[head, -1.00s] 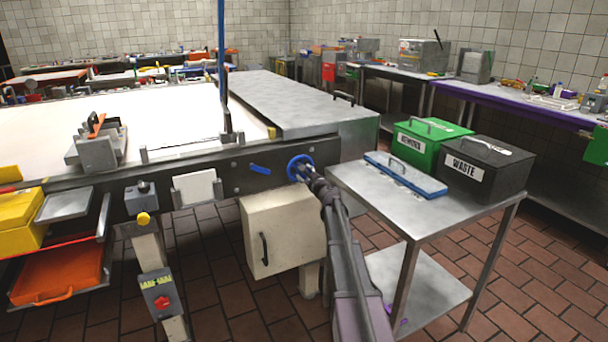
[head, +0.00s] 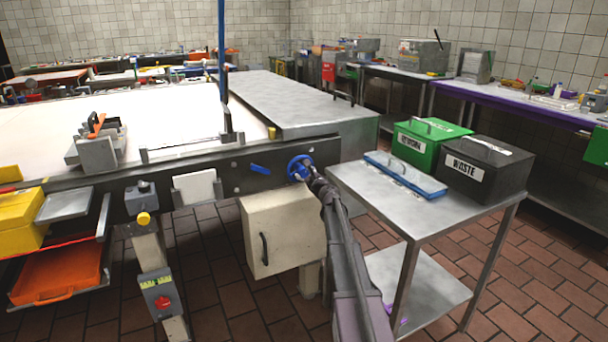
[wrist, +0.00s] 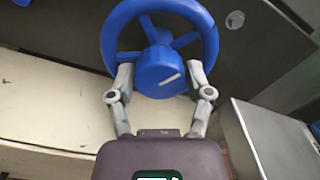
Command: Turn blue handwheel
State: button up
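The blue handwheel (head: 299,168) is mounted on the dark side rail of the conveyor table, at mid-frame in the head view. The wrist view shows its rim, spokes and thick central hub (wrist: 160,68). A white mark on the hub face tilts slightly up to the right. My gripper (wrist: 161,74) is at the lower part of the wheel. Its two fingers are spread apart, one on each side of the hub and in front of the lower rim. Whether the pads touch the hub is not clear. In the head view my wrist hides the wheel's lower right.
A cream cabinet (head: 283,235) hangs below the wheel. A blue lever (head: 260,169) is left of the wheel.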

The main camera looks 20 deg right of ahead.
jog(key=shift+o, duration=0.7)
jog(key=shift+s, duration=0.1)
jog(key=s, duration=1.2)
jog(key=shift+d, duration=0.15)
jog(key=shift+n, duration=0.3)
jog(key=n, duration=0.7)
jog(key=s+n, duration=0.1)
jog(key=n, duration=0.6)
jog(key=s+n, duration=0.1)
jog(key=n, duration=0.7)
jog(key=shift+r, duration=0.1)
jog(key=shift+w, duration=0.2)
